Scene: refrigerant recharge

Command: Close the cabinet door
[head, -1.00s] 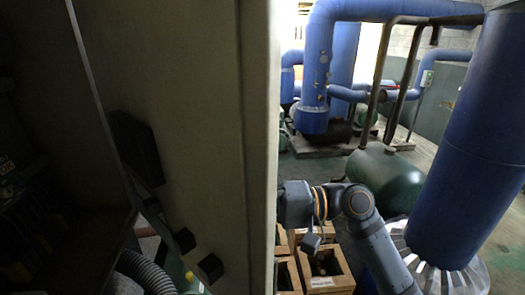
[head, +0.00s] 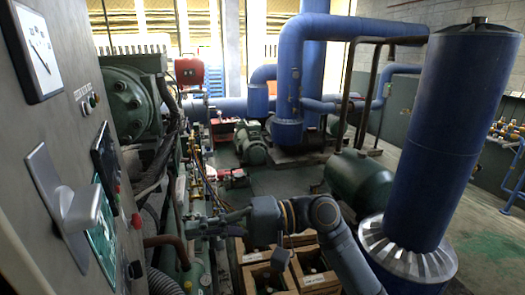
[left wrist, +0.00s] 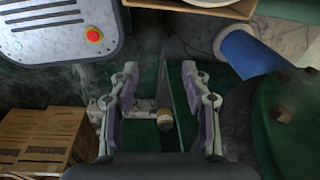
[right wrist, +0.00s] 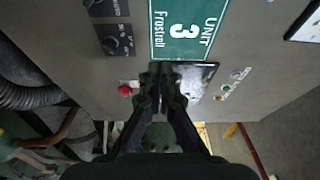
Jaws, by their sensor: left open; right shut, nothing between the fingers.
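The grey cabinet door (head: 75,130) fills the left of the head view, its outer face showing. It carries a silver lever handle (head: 72,205), a gauge (head: 38,52) and a green sign (head: 101,235). The right wrist view shows the door face (right wrist: 75,72) close up, with the green sign (right wrist: 187,28) and a dark display (right wrist: 203,80). My right gripper (right wrist: 163,85) is shut and empty in front of the display; I cannot tell whether it touches. It also shows in the head view (head: 195,227), right of the door. My left gripper (left wrist: 165,108) is open and empty. The door's seating is hidden.
Green machinery (head: 132,100) and pipes stand behind the door. Wooden crates (head: 285,265) lie beneath my right arm. A blue column (head: 440,140) stands at right. In the left wrist view, a cardboard box (left wrist: 42,138) and a panel with a red button (left wrist: 94,35) show.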

